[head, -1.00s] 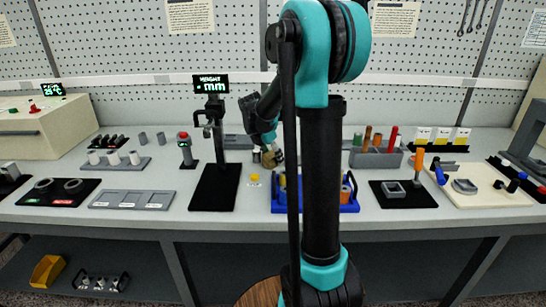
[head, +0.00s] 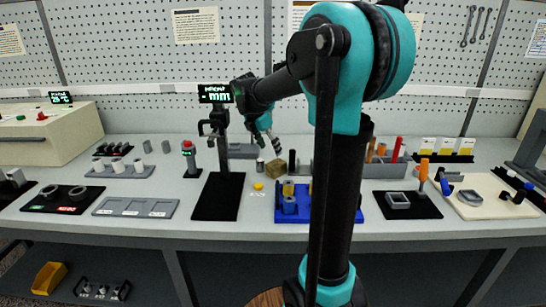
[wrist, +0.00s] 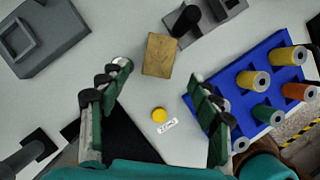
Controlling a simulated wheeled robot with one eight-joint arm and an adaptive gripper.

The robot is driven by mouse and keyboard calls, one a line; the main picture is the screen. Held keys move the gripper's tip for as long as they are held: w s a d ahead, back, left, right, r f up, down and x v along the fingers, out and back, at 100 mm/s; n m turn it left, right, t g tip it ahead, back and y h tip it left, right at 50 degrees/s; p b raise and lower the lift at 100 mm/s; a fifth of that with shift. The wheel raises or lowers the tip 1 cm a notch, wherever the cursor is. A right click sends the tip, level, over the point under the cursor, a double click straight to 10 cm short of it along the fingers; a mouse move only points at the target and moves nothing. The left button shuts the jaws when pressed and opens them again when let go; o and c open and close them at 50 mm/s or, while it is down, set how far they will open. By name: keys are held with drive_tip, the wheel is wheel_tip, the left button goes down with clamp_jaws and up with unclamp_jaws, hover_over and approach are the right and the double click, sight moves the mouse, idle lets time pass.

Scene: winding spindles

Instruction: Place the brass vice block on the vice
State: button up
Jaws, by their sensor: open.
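The brass vice block (wrist: 160,55) is a small tan-gold block on the bench, just beyond my fingertips in the wrist view. In the head view my gripper (head: 268,138) hangs above and slightly left of the block. A grey fixture with a square raised frame (wrist: 38,40) lies upper left in the wrist view; I cannot tell whether it is the vice.
The blue rack (wrist: 244,85) with coloured cylinders stands close right of my fingers. A black post on a grey base (wrist: 185,20) is just beyond the block. A yellow disc (wrist: 159,114) lies between my fingers. The height gauge (head: 220,140) stands left on a black mat.

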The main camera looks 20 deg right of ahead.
drive_tip(key=shift+s+a+r, duration=0.1)
drive_tip(key=shift+a+r, duration=0.1)
drive_tip(key=shift+r, duration=0.6)
drive_tip(key=shift+c, duration=1)
drive_tip(key=shift+a+r, duration=0.2)
drive_tip(key=shift+r, duration=0.85)
drive_tip(key=shift+c, duration=0.2)
hover_over(276, 163)
drive_tip(key=a, duration=0.2)
drive_tip(key=f, duration=0.6)
drive_tip(key=shift+s+d, duration=0.1)
drive_tip(key=shift+s, duration=0.2)
drive_tip(key=shift+s+a+x, duration=0.15)
drive_tip(key=shift+s+x, duration=0.05)
drive_tip(key=shift+x, duration=1.15)
drive_tip(key=shift+s+a+x, duration=0.15)
drive_tip(key=shift+x, duration=1.25)
drive_tip(key=shift+f, duration=0.15)
drive_tip(key=shift+c, duration=0.5)
clamp_jaws()
